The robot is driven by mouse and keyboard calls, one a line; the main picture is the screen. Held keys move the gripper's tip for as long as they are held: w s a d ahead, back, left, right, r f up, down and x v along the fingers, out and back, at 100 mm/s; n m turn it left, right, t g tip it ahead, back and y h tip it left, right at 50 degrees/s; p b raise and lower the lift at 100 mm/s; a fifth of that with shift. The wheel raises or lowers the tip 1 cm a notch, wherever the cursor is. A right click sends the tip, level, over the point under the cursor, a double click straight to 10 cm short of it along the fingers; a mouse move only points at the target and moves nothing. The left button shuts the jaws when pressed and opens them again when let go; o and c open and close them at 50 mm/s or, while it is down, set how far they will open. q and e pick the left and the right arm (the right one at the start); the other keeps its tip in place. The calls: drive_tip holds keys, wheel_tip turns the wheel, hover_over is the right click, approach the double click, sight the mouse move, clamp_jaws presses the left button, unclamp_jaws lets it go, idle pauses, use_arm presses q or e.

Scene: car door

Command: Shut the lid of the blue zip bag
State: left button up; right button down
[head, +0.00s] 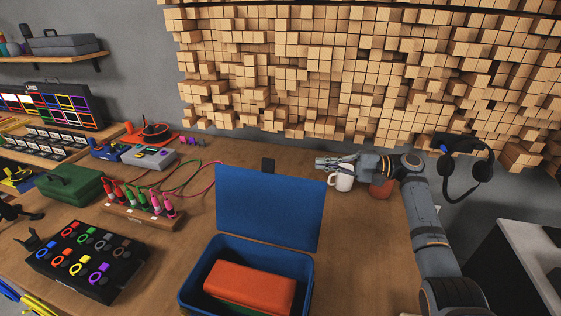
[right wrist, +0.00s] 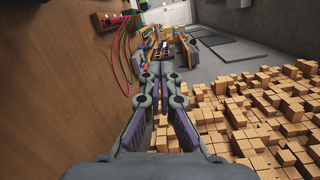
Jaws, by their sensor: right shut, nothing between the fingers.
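The blue zip bag (head: 188,286) is an open box on the wooden bench, at the front middle of the head view. Its blue lid (head: 268,207) stands up at the back edge, leaning slightly away. An orange block (head: 250,286) lies inside, with something green under it. My right gripper (head: 321,162) is behind and above the lid's top right corner, apart from it, pointing left. In the right wrist view the gripper (right wrist: 159,75) is shut and empty. My left gripper is not in view.
A white mug (head: 342,182) and a reddish pot (head: 381,188) stand beneath my right gripper and wrist. Left of the bag are a rack of colored connectors (head: 140,215), a black tray of rings (head: 88,262) and a green case (head: 70,187). A wooden block wall (head: 330,70) rises behind.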

use_arm(q)
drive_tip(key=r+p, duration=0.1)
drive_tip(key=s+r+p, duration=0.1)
drive_tip(key=p, duration=0.1)
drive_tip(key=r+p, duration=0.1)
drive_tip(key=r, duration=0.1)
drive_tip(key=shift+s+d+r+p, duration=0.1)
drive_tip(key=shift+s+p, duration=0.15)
drive_tip(key=shift+p, duration=0.05)
use_arm(e)
drive_tip(key=s+a+r, duration=0.2)
drive_tip(key=a, duration=0.4)
drive_tip(key=s+a+r+n+g+y, duration=0.1)
drive_tip(key=s+a+r, duration=0.1)
drive_tip(key=a, duration=0.4)
drive_tip(key=shift+s+g, duration=0.2)
drive_tip(key=shift+g, duration=0.1)
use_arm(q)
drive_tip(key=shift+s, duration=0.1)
use_arm(e)
drive_tip(key=shift+s+r, duration=0.1)
